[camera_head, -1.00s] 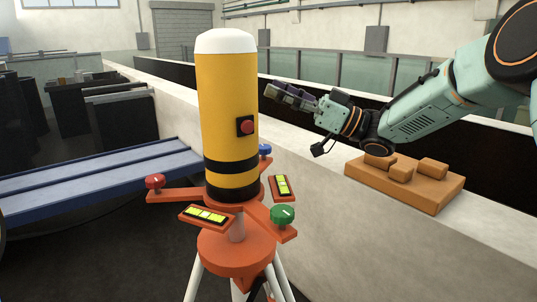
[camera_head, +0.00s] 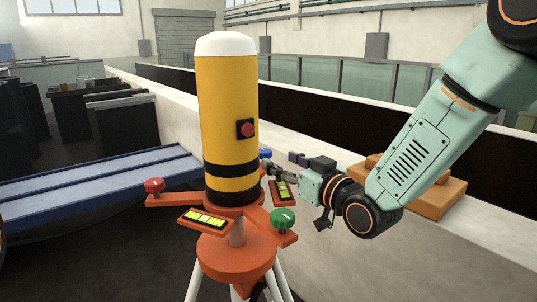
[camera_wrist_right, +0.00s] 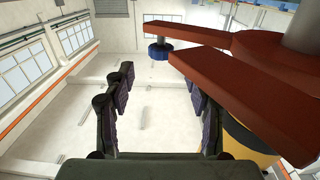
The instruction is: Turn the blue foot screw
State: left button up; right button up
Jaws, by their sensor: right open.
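In the right wrist view the blue screw (camera_wrist_right: 160,51) hangs under the end of an orange tripod arm (camera_wrist_right: 185,32), ahead of the fingers. My right gripper (camera_head: 285,165) is open and empty, just right of the blue screw and apart from it. In the wrist view its two fingers (camera_wrist_right: 158,90) stand wide apart, with the screw beyond the gap between them. My left gripper is not in view.
The yellow cylinder (camera_head: 228,120) with a red button stands on the orange tripod (camera_head: 236,255). A red screw (camera_head: 154,186), a green screw (camera_head: 283,218) and two levels sit on its arms. An orange block tray (camera_head: 440,198) rests on the wall ledge behind my arm.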

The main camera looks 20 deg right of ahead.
aim_at(268, 155)
jog(key=x, duration=0.5)
jog(key=shift+a+p, duration=0.1)
jog(key=shift+p, duration=0.25)
jog(key=shift+w, duration=0.45)
jog(key=shift+a, duration=0.1)
jog(key=shift+s+r, duration=0.1)
jog(key=shift+c, duration=0.4)
jog(key=c, duration=0.4)
jog(key=shift+a, duration=0.1)
grip_shut()
